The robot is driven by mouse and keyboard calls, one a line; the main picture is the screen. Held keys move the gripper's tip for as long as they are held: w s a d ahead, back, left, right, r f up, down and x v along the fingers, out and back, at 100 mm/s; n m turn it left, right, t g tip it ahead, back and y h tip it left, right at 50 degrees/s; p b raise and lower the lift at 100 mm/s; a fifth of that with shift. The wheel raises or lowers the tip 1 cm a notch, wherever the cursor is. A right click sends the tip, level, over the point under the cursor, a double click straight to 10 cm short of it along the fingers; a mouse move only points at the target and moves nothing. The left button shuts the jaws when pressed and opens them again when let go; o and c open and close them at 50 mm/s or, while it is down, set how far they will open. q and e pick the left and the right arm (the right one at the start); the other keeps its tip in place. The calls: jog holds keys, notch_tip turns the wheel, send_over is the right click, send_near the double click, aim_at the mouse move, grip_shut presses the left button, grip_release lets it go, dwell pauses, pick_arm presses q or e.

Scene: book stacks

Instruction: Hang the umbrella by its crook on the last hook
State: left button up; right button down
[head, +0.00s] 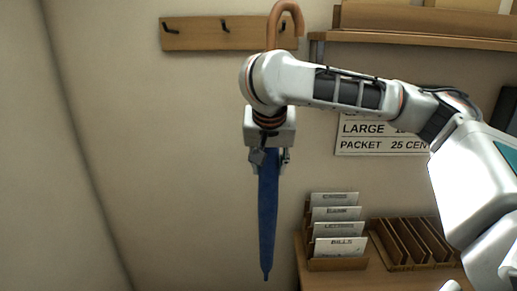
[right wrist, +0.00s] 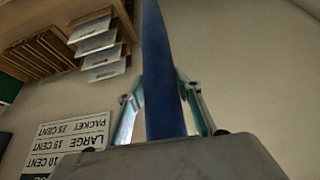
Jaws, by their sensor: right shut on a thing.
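A blue folded umbrella (head: 268,215) hangs upright, tip down, in my right gripper (head: 268,160). Its brown crook (head: 285,15) shows above my right wrist, at the right part of the hook board (head: 200,40). The board is wooden, on the wall, with dark hooks at its left and middle; its right part is partly covered by the crook and my arm. Whether the crook touches a hook I cannot tell. In the right wrist view the two fingers close around the blue umbrella (right wrist: 160,75). My left gripper is not in view.
A wooden shelf (head: 420,40) is on the wall at the upper right. Below, a card rack (head: 337,264) and a slotted wooden rack (head: 412,243) stand on a desk. A price sign (head: 380,143) hangs behind my right arm. The wall at left is clear.

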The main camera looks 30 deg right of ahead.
jog(key=shift+w+d+r, duration=0.1)
jog(key=shift+w+d, duration=0.1)
jog(key=shift+d, duration=0.05)
jog(key=shift+w+d, duration=0.2)
jog(key=w+d+f, duration=0.2)
jog(key=w+d, duration=0.3)
jog(key=w, duration=0.4)
jog(key=shift+d+f, duration=0.25)
dwell(1.1)
dwell(0.5)
